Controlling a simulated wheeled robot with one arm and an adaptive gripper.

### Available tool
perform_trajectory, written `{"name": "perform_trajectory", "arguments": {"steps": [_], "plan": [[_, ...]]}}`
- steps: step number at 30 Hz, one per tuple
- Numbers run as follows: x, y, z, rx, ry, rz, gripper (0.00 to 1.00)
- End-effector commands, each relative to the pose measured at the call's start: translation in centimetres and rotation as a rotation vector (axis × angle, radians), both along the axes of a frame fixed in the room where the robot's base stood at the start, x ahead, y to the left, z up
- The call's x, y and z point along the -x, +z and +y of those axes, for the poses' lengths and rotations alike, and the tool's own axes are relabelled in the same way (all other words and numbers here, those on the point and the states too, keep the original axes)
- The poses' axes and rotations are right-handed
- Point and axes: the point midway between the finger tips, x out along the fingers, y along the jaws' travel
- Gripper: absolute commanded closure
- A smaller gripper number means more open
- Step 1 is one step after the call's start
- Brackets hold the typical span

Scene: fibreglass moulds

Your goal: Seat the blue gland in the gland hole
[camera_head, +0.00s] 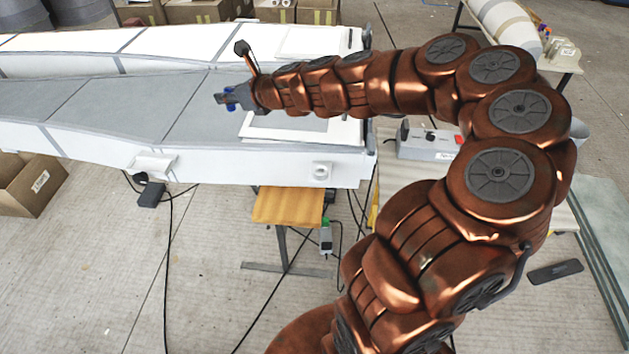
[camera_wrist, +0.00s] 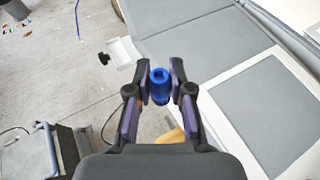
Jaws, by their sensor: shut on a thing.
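The blue gland (camera_wrist: 160,87) is a short cylinder with a hollow end, held between the two fingertips of my gripper (camera_wrist: 160,68) in the wrist view. In the head view my gripper (camera_head: 227,98) hangs over the grey top of the long white mould (camera_head: 95,155), with a bit of blue between its fingers. A white boss with a small round mark (camera_head: 321,171) sits on the mould's front side, to the right of my gripper and lower. I cannot tell whether that mark is the gland hole. The gland is apart from the boss.
A white block (camera_head: 152,164) juts from the mould's front side; it also shows in the wrist view (camera_wrist: 123,50). A flat white-framed panel (camera_head: 300,128) lies on the mould's right end. A wooden-topped stool (camera_head: 287,205) and hanging cables stand below. A grey box (camera_head: 427,144) is at right.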

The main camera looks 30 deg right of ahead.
Motion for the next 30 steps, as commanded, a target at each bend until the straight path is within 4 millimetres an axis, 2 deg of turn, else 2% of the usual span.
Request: {"name": "perform_trajectory", "arguments": {"steps": [1,8,15,25,30], "plan": [[0.7,-1.7,-1.2,-0.001,0.009,0.001,0.99],[4.4,-5.4,-4.5,0.000,0.100,0.000,0.99],[9.3,-9.1,-7.4,-0.001,0.199,0.001,0.99],[17.5,-13.8,-10.2,0.000,0.331,0.002,0.99],[22.0,-15.6,-10.9,0.001,0.394,0.002,0.99]]}}
